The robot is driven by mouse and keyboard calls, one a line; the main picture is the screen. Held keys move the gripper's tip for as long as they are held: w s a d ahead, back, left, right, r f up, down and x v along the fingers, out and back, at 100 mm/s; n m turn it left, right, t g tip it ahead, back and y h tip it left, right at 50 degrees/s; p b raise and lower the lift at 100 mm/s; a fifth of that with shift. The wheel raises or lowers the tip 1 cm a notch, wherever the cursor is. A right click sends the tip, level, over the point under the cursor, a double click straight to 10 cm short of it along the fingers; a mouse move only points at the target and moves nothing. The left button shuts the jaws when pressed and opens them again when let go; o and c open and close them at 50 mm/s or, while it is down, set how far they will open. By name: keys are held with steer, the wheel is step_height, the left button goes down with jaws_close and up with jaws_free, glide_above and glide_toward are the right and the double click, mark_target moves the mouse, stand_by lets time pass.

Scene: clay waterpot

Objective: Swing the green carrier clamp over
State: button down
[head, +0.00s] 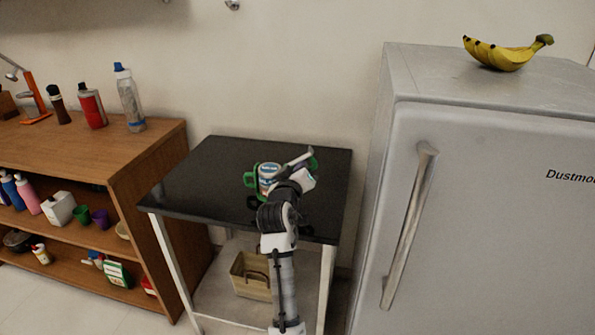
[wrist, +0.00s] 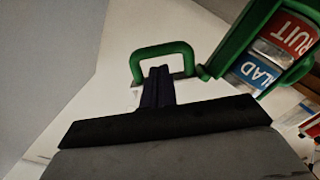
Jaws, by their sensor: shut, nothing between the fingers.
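The green carrier (head: 250,180) stands on the black table top and holds labelled cans (head: 268,172). In the wrist view the carrier (wrist: 240,45) is at the upper right, with cans (wrist: 290,35) in it. Its green loop-shaped clamp (wrist: 162,48) sticks out to the left of the carrier. My gripper (wrist: 157,72) is shut and empty. Its dark fingertips overlap the loop's opening from below; I cannot tell whether they touch the clamp. In the head view my arm and hand hide part of the carrier.
The black table (head: 200,180) has bare room left of the carrier. A wooden shelf (head: 150,155) with bottles stands at the left. A grey fridge (head: 480,200) with bananas (head: 505,55) on top stands close at the right. A basket (head: 250,275) sits under the table.

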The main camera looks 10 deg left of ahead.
steer(key=f+m+b, duration=0.1)
steer(key=m, duration=0.1)
steer(key=f+m+b, duration=0.1)
steer(key=m+b, duration=0.1)
steer(key=shift+d+f+m, duration=0.2)
steer(key=shift+f+m, duration=0.2)
steer(key=shift+f, duration=0.15)
steer(key=shift+s, duration=0.2)
stand_by(0.5)
